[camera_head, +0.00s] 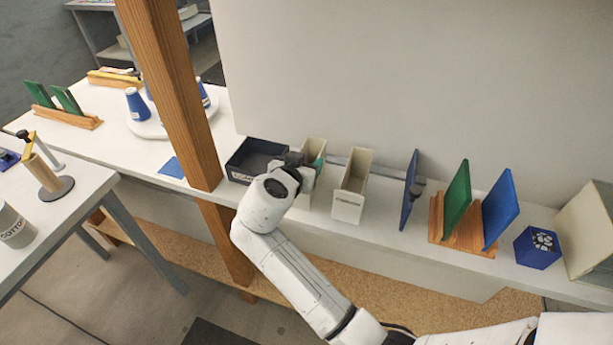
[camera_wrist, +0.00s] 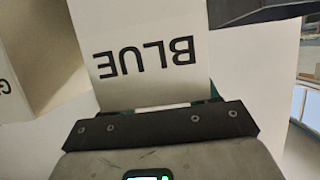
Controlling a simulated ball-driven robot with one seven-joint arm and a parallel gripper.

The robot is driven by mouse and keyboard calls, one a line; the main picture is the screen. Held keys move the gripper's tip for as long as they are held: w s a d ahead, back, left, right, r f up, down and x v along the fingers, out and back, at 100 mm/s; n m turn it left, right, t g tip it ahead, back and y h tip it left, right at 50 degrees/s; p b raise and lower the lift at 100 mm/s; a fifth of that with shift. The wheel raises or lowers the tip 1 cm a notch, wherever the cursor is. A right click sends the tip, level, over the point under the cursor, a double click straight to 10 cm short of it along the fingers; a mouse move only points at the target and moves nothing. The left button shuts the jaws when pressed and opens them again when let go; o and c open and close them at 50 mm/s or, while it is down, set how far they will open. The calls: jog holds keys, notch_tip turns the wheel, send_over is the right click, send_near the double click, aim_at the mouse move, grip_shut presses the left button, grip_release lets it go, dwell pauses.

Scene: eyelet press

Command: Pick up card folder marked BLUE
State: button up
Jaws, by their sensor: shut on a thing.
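The card folder marked BLUE (camera_head: 314,146) is a cream, open-topped upright holder on the white counter. In the wrist view its pale face (camera_wrist: 150,75) shows the word BLUE upside down. My gripper (camera_head: 305,170) is at its front in the head view and hides much of it. In the wrist view, my gripper (camera_wrist: 158,108) is shut on the folder, just below the lettering. Teal shows beside the jaws; I cannot tell what it belongs to. I cannot tell whether the folder's base touches the counter.
A similar cream folder (camera_head: 349,205) stands close on the right. A dark tray (camera_head: 237,177) lies close on the left, near a wooden post (camera_head: 180,90). Farther right are a blue panel (camera_head: 409,190), a wooden rack (camera_head: 478,243) with green and blue boards, and a blue box (camera_head: 536,250).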

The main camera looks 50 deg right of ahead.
jog(key=shift+c, duration=1.2)
